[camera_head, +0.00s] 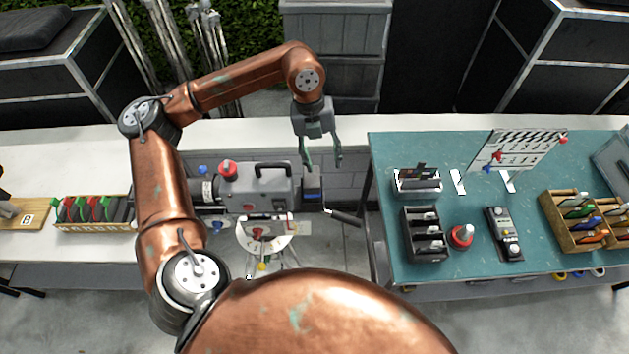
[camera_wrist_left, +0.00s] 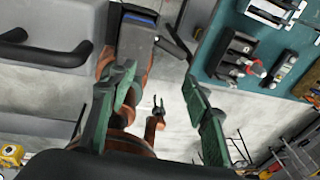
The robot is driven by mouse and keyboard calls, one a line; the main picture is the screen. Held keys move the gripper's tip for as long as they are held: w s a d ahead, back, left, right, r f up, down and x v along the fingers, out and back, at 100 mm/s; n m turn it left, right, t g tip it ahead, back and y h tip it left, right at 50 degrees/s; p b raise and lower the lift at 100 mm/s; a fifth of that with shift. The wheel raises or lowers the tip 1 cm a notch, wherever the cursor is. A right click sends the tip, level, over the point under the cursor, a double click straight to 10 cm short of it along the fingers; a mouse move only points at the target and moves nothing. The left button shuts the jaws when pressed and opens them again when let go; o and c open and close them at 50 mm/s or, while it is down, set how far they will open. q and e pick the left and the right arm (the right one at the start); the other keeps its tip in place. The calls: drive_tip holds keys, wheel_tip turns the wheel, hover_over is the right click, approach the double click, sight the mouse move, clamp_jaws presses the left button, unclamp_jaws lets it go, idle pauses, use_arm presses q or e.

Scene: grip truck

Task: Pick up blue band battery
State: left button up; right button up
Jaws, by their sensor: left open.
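The blue band battery (camera_head: 312,184) is a dark block with a blue stripe at the right rear end of the grey camera (camera_head: 262,188). In the left wrist view, a dark block with a blue band (camera_wrist_left: 139,20) shows at the top, beyond the fingertips. My left gripper (camera_head: 322,163) is open and empty, pointing down just above the battery, with its green fingers apart. Its fingers also frame the lower middle of the left wrist view (camera_wrist_left: 160,75). My right gripper (camera_wrist_left: 157,105) appears small and low in the left wrist view; its jaw state is unclear.
A black handle (camera_head: 343,216) sticks out right of the battery. The teal table (camera_head: 385,150) on the right bears a clapperboard (camera_head: 518,150), black bins (camera_head: 424,234) and a wooden tray (camera_head: 565,238). A wooden battery rack (camera_head: 92,226) stands on the left counter.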

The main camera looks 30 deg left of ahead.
sight(311, 176)
use_arm(q)
drive_tip(key=shift+s+a+r+y+p, duration=0.3)
drive_tip(key=shift+s+a+r+y, duration=0.25)
drive_tip(key=shift+a+r+y, duration=0.3)
drive_tip(key=shift+s+a+f+y, duration=0.1)
drive_tip(key=shift+a+f+y, duration=0.1)
drive_tip(key=shift+y, duration=0.05)
wheel_tip(311, 176, down, 6)
drive_tip(key=shift+a+f+p, duration=0.1)
drive_tip(key=shift+f+p, duration=0.1)
drive_tip(key=shift+p, duration=0.8)
wheel_tip(311, 176, down, 4)
drive_tip(key=shift+s+a+f+p, duration=0.1)
drive_tip(key=shift+s+p, duration=0.05)
drive_tip(key=shift+p, duration=1)
drive_tip(key=shift+f, duration=0.45)
drive_tip(key=c, duration=0.3)
clamp_jaws()
